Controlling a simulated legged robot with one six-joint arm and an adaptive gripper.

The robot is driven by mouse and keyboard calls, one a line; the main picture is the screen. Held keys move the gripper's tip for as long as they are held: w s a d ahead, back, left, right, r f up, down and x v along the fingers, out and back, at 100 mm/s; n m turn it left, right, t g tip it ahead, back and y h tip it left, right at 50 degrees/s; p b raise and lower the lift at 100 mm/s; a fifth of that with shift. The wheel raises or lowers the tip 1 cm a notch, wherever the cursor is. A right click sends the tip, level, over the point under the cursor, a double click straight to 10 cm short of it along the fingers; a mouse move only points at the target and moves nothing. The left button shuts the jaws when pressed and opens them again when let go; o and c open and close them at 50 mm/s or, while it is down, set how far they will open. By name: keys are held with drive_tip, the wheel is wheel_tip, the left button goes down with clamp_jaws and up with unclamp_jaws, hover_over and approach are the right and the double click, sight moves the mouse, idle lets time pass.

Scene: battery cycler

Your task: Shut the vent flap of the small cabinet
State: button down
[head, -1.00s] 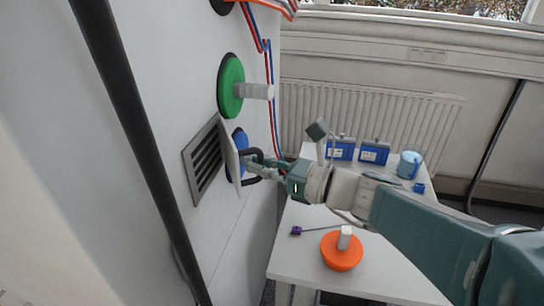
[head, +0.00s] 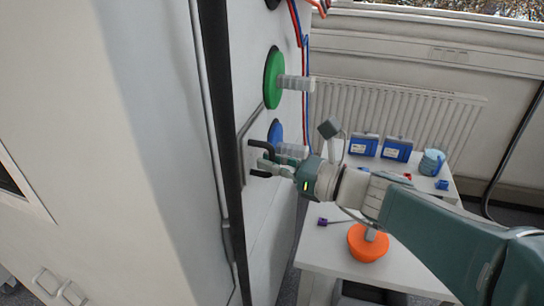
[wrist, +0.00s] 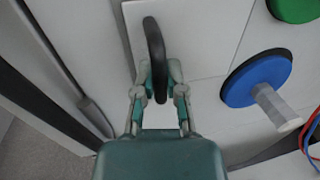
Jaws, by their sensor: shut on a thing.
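The vent flap (head: 247,139) is a pale plate on the white cabinet face (head: 262,225), with a black bow handle (head: 262,146). My gripper (head: 268,165) is shut on the handle. In the wrist view, the fingers (wrist: 159,82) close around the handle's dark bar (wrist: 154,48), and the flap (wrist: 205,35) lies flat or nearly flat against the cabinet behind it. I cannot tell whether a thin gap is left. The vent slats are not visible; the flap and a dark upright bar (head: 222,150) hide that area.
A green knob (head: 273,78) and a blue knob (head: 275,133) stick out beside the flap. Red and blue cables (head: 302,50) hang behind them.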

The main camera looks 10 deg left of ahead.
drive_tip(key=shift+r, duration=0.1)
drive_tip(key=c, duration=0.7)
unclamp_jaws()
drive_tip(key=shift+a, duration=0.15)
drive_tip(key=v, duration=1.2)
drive_tip(key=shift+a, duration=0.1)
